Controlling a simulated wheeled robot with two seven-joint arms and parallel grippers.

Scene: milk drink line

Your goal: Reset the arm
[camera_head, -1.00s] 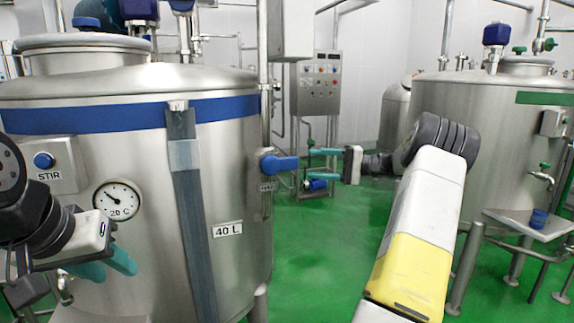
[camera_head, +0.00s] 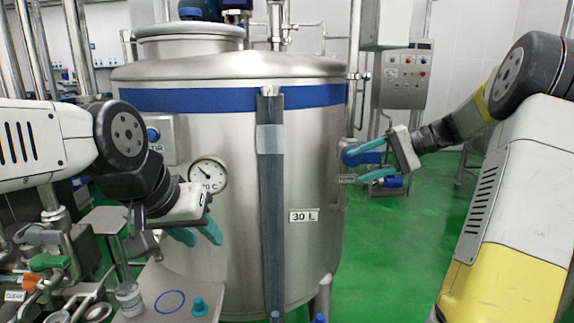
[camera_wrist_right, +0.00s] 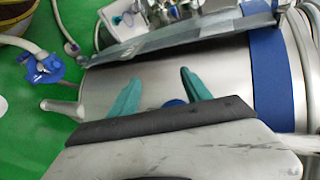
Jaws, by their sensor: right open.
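My left gripper (camera_head: 201,238) hangs in front of the steel tank (camera_head: 235,200), below the round gauge (camera_head: 208,175). Its two teal fingers are apart and hold nothing. My right gripper (camera_head: 366,162) is at the tank's right side and points left. The label (camera_head: 303,216) reads 30 L.
A steel stand with a blue ring mark (camera_head: 170,301) and a small teal-topped piece (camera_head: 199,306) is at the front. A clear cup (camera_head: 129,298) stands left of it. Pipes and valves crowd the left. A control panel (camera_head: 404,75) is behind. Green floor is open at right.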

